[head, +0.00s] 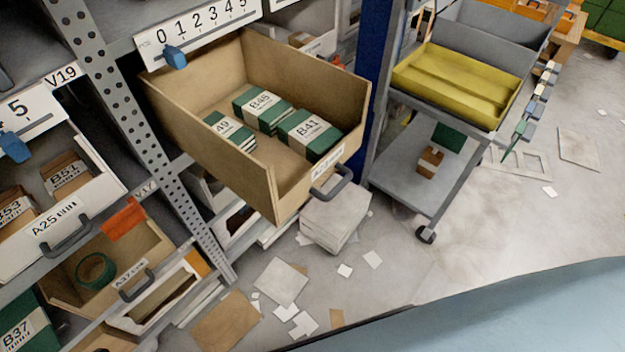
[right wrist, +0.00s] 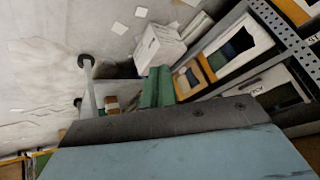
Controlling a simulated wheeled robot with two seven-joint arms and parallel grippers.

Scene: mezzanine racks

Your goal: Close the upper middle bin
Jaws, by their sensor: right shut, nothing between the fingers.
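The upper middle bin (head: 235,188) is a tan open-topped drawer, pulled far out of the rack in the head view. Its front has a white label and a dark grey handle (head: 332,181). Green packs with pale bands (head: 310,133) lie inside, marked B45, B41 and one partly hidden. No gripper shows in the head view. In the right wrist view my right gripper (right wrist: 157,72) shows two green fingers close together, shut and empty, pointing toward the floor and lower rack. I cannot make out the bin's handle there. My left gripper is in neither view.
A perforated post (head: 150,150) stands left of the bin; a blue post (head: 372,60) stands right. A white box stack (head: 335,218) is below the bin's front. A cart (head: 415,180) with a yellow tray (head: 455,85) stands at right. Papers litter the floor.

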